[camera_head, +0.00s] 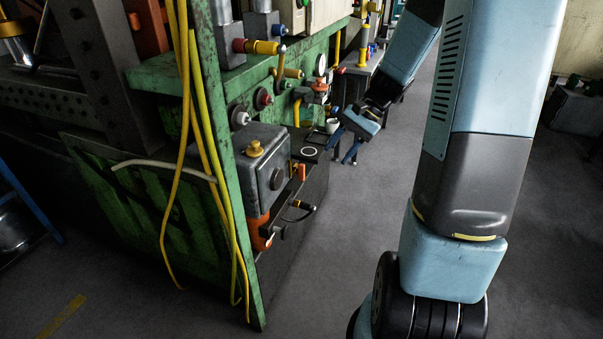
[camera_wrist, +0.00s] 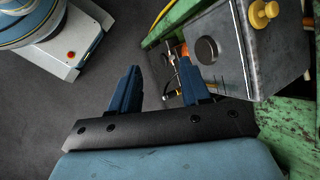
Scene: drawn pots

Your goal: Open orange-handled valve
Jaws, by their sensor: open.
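An orange-red handle (camera_head: 319,86) sits on a valve at the green frame in the head view, just up and left of my gripper. A smaller upright orange piece (camera_head: 301,172) stands at the side of the grey box, lower down. I cannot tell for certain which is the valve's handle. My gripper (camera_head: 346,148) is open and empty, beside the machine and apart from both. In the wrist view, my gripper's (camera_wrist: 158,86) two blue fingers are spread with grey floor between them. Orange parts show behind the right finger, partly hidden.
The grey box (camera_head: 268,162) with a yellow knob (camera_head: 254,148) juts from the green frame (camera_head: 160,73); the box (camera_wrist: 225,50) is close to my right finger in the wrist view. Yellow cables (camera_head: 195,120) hang in front. A white mug (camera_head: 332,125) stands near my gripper. The floor right of the machine is clear.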

